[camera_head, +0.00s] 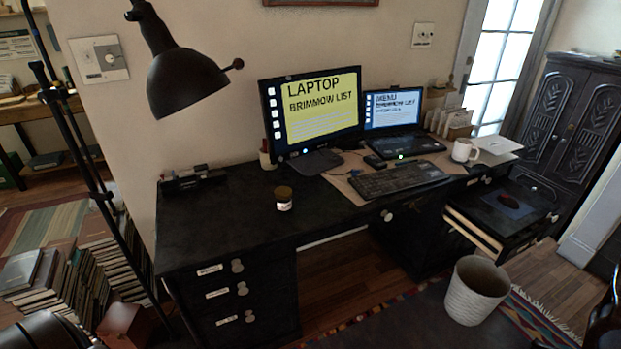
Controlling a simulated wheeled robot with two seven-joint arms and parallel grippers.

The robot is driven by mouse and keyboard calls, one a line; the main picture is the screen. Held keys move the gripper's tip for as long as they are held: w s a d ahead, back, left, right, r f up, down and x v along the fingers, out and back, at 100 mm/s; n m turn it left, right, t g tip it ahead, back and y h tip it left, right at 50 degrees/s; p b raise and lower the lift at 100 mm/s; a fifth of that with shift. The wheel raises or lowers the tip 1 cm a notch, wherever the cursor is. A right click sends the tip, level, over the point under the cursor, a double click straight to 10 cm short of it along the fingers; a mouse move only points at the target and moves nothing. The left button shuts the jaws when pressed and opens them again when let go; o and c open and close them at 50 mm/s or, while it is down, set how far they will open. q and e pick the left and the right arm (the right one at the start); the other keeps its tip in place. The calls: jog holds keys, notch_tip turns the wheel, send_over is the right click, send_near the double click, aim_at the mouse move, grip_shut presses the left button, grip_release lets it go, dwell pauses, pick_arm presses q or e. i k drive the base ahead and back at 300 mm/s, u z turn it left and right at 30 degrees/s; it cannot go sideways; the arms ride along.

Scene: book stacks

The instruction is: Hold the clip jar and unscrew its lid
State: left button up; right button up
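The clip jar (284,199) is a small jar with a dark brownish lid and a pale label band. It stands upright on the black desk (225,222), left of centre and close to the front edge. The lid sits on top of it. What is inside cannot be made out. Neither my left nor my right gripper shows in the head view. Dark rounded parts cut off at the lower left and lower right corners cannot be identified with certainty.
A black lamp (185,82) hangs over the desk's left part. A monitor (311,112), laptop (393,112), keyboard (400,180) and white mug (465,150) stand further right. An open drawer (500,215) juts out, with a white bin (476,290) before it. The desk around the jar is clear.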

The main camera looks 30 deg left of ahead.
aim_at(283, 207)
jog(key=i, duration=2.55)
jog(key=u, duration=2.95)
